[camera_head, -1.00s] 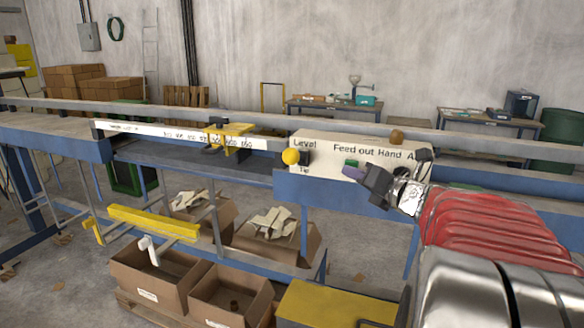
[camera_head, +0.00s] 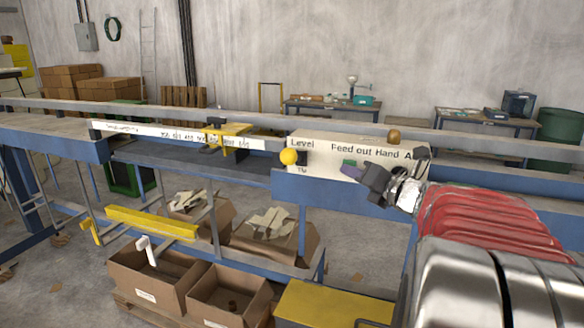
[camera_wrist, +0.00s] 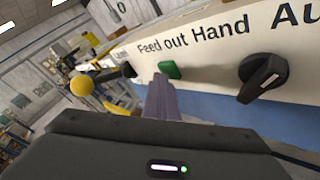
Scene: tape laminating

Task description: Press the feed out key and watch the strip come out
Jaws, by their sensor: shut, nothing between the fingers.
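The green feed out key (camera_wrist: 170,70) sits on the cream control panel (camera_head: 318,150), under the words "Feed out". My gripper (camera_wrist: 157,80) is shut and empty, its purple fingertips just below and in front of the key in the wrist view. In the head view my gripper (camera_head: 348,168) is at the panel face and covers most of the key. I cannot tell whether the tips touch it. No strip coming out can be made out.
A black rotary knob (camera_wrist: 262,77) sits right of the key. A yellow ball-ended lever (camera_head: 289,157) stands at the panel's left end. A white ruler (camera_head: 150,130) with a yellow stop (camera_head: 228,134) lies further left. Open cardboard boxes (camera_head: 150,284) stand below.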

